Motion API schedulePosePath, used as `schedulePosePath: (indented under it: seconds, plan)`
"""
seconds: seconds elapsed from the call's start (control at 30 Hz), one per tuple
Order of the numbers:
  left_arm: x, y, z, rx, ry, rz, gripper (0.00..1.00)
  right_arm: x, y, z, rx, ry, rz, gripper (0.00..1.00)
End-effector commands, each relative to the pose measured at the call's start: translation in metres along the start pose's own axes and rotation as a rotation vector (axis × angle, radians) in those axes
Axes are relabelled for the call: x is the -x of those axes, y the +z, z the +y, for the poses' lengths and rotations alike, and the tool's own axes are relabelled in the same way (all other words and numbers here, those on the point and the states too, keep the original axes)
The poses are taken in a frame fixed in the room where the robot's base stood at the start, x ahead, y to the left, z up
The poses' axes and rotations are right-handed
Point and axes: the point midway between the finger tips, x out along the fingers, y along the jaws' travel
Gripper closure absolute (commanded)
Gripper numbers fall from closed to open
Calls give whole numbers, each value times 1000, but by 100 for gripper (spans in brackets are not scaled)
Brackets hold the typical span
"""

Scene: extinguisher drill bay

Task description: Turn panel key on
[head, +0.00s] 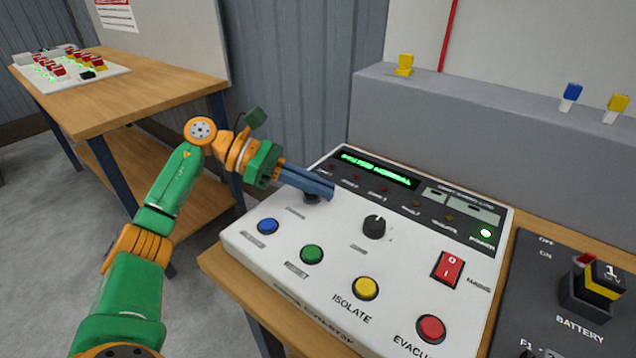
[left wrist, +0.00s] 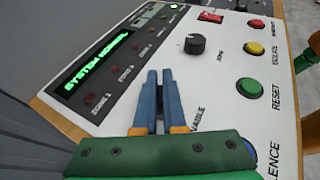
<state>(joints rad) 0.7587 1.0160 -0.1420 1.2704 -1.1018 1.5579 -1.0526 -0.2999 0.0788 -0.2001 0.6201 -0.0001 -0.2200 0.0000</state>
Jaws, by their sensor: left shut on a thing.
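The white control panel (head: 330,265) lies on a wooden bench, its green display reading "SYSTEM NORMAL". My left gripper (head: 322,190) reaches in from the left, with its blue fingers over the panel's upper left part. It is shut on the panel key (head: 311,199), of which only a dark bit shows under the fingers. In the left wrist view the two fingers (left wrist: 160,78) lie close together by a label ending in "NABLE", and they hide the key there. The key's turn angle cannot be told. My right gripper is not in view.
A black knob (head: 374,227), blue, green, yellow and red buttons (head: 431,328), and a red mains rocker (head: 448,269) stand near the gripper. A dark battery box (head: 560,325) is at the right. A grey ledge (head: 480,115) rises behind. Another wooden bench (head: 150,88) is at the left.

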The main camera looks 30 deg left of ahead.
Motion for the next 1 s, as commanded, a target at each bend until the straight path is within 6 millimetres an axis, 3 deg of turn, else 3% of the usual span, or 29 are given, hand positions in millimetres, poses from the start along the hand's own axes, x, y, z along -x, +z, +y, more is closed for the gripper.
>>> schedulePosePath:
  seconds: [0.1, 0.13, 0.2, 0.23, 0.53, 0.8, 1.0]
  plan:
    - [-1, -1, -1, 1, -3, 3, 100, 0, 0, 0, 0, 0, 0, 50]
    - [-1, -1, -1, 1, -3, 3, 84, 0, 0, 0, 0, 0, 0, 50]
    - [-1, -1, -1, 1, -3, 3, 66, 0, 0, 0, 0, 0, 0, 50]
    - [-1, -1, 0, 1, -2, 3, 62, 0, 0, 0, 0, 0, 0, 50]
    - [3, -1, 0, 1, 1, 2, 62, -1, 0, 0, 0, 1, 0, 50]
    - [57, 1, 1, 1, 3, 0, 62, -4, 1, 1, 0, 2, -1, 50]
    - [71, -1, 0, 1, -2, 2, 62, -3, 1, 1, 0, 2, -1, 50]
